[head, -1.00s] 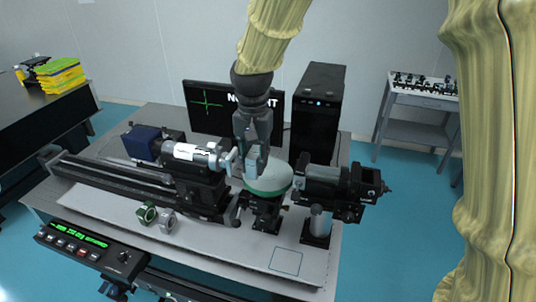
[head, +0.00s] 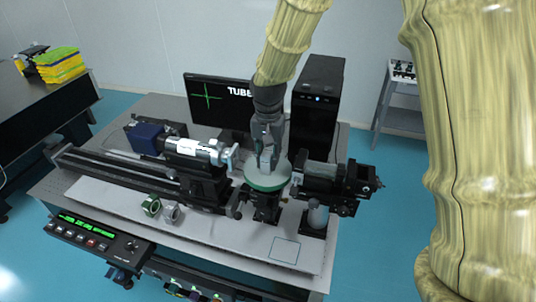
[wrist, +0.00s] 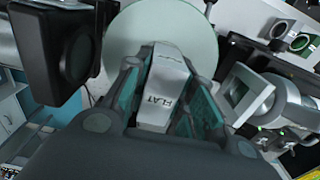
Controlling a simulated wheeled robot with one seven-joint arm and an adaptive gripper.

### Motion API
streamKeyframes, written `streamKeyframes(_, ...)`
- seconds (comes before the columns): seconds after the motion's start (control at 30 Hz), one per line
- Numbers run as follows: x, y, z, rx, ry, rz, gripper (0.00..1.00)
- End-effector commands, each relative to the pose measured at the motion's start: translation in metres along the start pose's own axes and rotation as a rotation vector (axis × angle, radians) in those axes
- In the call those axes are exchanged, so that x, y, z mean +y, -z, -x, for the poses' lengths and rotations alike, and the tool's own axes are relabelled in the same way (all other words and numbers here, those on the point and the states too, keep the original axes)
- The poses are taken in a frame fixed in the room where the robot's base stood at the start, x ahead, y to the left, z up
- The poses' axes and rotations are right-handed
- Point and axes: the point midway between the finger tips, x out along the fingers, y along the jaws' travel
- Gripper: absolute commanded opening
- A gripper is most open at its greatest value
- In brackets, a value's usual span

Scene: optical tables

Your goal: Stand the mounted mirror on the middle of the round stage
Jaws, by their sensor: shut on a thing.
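The round stage (head: 267,186) is a pale disc with a green rim, between the grey tube on the left and the black unit on the right. My gripper (head: 267,162) points down over the stage. In the wrist view it is shut on a grey block marked FLAT (wrist: 165,88), which I take for the mounted mirror. The stage (wrist: 190,28) shows behind the block in that view. The block looks near the disc's middle in the head view. The fingers hide much of it, and I cannot tell whether its base touches the stage.
The grey tube (head: 196,151) stands close on the left. The black unit (head: 338,180) stands close on the right. A monitor (head: 210,90) and a black computer case (head: 317,100) stand behind. A green ring mount (head: 151,206) and a grey one (head: 171,212) sit in front. An outlined square (head: 285,250) is empty.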

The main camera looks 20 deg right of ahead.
Motion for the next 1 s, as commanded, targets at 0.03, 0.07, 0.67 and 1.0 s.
streamKeyframes(0.03, 0.000, 0.000, 0.000, 0.000, 0.000, 0.000, 0.00)
streamKeyframes(0.07, 0.000, 0.000, 0.000, 0.000, 0.000, 0.000, 0.00)
streamKeyframes(0.67, 0.000, 0.000, -0.003, 0.000, 0.000, 0.000, 0.46)
streamKeyframes(1.0, -0.001, 0.001, 0.010, 0.003, 0.002, 0.000, 0.46)
